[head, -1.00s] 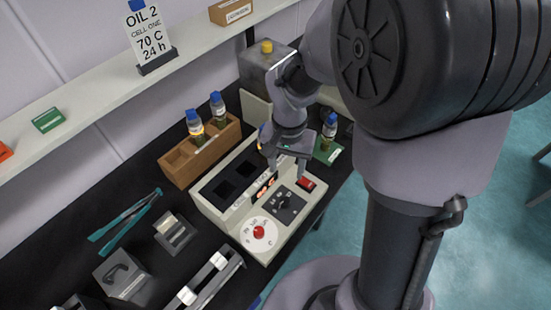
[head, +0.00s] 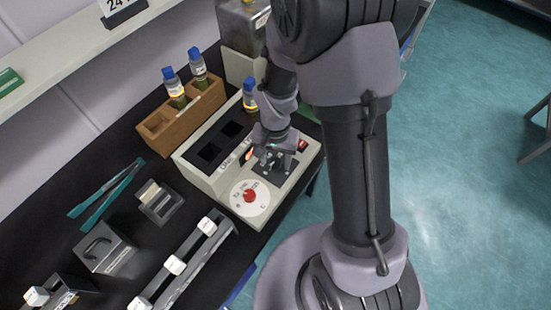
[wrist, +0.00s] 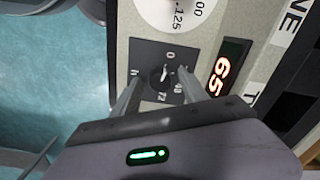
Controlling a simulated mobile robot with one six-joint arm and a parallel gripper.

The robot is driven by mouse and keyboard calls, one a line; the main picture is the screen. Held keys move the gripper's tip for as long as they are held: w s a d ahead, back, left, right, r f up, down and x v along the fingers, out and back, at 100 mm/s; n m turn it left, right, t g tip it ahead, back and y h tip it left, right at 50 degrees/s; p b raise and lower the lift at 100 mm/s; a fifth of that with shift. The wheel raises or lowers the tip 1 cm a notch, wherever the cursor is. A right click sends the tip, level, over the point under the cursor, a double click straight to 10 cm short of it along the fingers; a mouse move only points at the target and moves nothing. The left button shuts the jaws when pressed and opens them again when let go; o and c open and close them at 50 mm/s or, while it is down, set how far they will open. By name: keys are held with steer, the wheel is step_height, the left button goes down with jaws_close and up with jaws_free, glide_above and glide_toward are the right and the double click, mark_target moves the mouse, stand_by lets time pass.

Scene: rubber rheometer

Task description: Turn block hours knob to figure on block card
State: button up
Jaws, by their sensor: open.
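The hours knob (wrist: 160,79) is a small black knob with a pale pointer on a dark square plate (wrist: 147,52), on the cream block unit (head: 222,190). The plate has figures around the knob; 0 and 72 are legible. The pointer's exact reading is hard to tell. My gripper (wrist: 161,76) is open, its fingers on either side of the knob; contact cannot be told. In the head view my gripper (head: 275,158) is over the dark plate and hides much of the knob. A white card (head: 122,12) on the shelf is cut off, showing only "24".
A white dial with a red knob (head: 250,195) is beside the plate, and a red switch (head: 302,146) is on its other side. A lit display (wrist: 221,75) reads 65. A wooden rack (head: 165,130) with bottles stands behind. Teal tongs (head: 105,190) lie at left.

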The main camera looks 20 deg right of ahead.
jaws_close()
steer(key=m+b, duration=0.2)
steer(key=m, duration=0.2)
steer(key=shift+f+m+b, duration=0.1)
steer(key=shift+m+b, duration=0.25)
steer(key=shift+m, duration=0.05)
steer(key=m+b, duration=0.2)
steer(key=m, duration=0.2)
steer(key=shift+m, duration=0.6)
jaws_free()
